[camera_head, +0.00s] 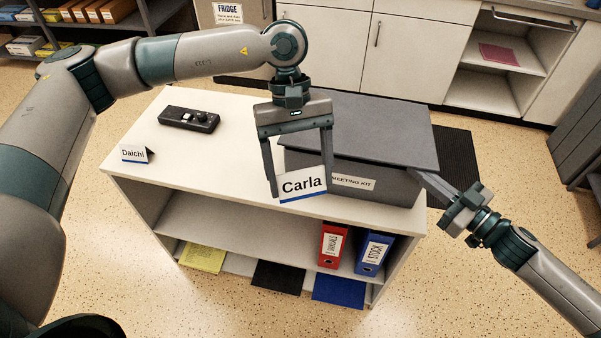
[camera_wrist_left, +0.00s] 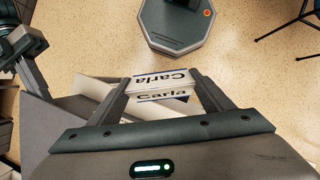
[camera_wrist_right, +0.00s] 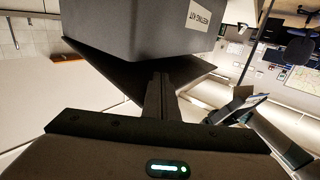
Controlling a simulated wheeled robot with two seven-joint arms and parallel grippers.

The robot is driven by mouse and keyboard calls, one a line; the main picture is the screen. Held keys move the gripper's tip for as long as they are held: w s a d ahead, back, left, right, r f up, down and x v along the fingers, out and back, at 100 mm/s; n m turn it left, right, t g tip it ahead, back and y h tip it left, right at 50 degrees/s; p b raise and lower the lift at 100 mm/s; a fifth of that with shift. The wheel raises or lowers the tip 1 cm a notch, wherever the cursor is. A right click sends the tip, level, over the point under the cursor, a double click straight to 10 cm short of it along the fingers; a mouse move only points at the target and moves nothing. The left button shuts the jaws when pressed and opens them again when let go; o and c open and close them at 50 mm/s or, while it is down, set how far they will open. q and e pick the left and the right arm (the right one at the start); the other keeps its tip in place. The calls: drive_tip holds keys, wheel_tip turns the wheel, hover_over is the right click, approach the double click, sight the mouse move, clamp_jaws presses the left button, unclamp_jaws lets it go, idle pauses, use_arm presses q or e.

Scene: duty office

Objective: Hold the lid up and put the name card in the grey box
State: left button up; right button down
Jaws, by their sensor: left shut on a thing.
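The white name card "Carla" (camera_head: 302,184) has a blue lower stripe and is folded. My left gripper (camera_head: 300,186) is shut on it, holding it in front of the grey box. The card also shows between the fingers in the left wrist view (camera_wrist_left: 162,84). The grey box (camera_head: 385,190), labelled "MEETING KIT", stands on the cabinet's right end. Its flat lid (camera_head: 365,125) covers the top; I cannot tell whether it is slightly raised. My right gripper (camera_head: 425,177) has its fingers together at the lid's right front corner, seen against the lid's underside (camera_wrist_right: 120,75) in the right wrist view. The box's inside is hidden.
The cabinet's white top (camera_head: 225,150) is clear in the middle. A second card, "Daichi" (camera_head: 133,154), and a black device (camera_head: 188,118) stand at its left. Red (camera_head: 333,245) and blue (camera_head: 374,254) binders stand on the shelf below.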

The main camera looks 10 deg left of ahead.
drive_tip(key=shift+w+r, duration=0.1)
drive_tip(key=shift+r, duration=0.75)
drive_tip(key=shift+w+r, duration=0.25)
drive_tip(key=shift+r, duration=0.55)
drive_tip(key=shift+w+r, duration=0.2)
drive_tip(key=shift+r, duration=0.6)
drive_tip(key=shift+w+r, duration=0.1)
drive_tip(key=shift+r, duration=0.05)
drive_tip(key=shift+w+r, duration=0.35)
drive_tip(key=shift+r, duration=0.4)
drive_tip(key=shift+w+r, duration=0.3)
drive_tip(key=shift+r, duration=0.45)
drive_tip(key=shift+r, duration=0.1)
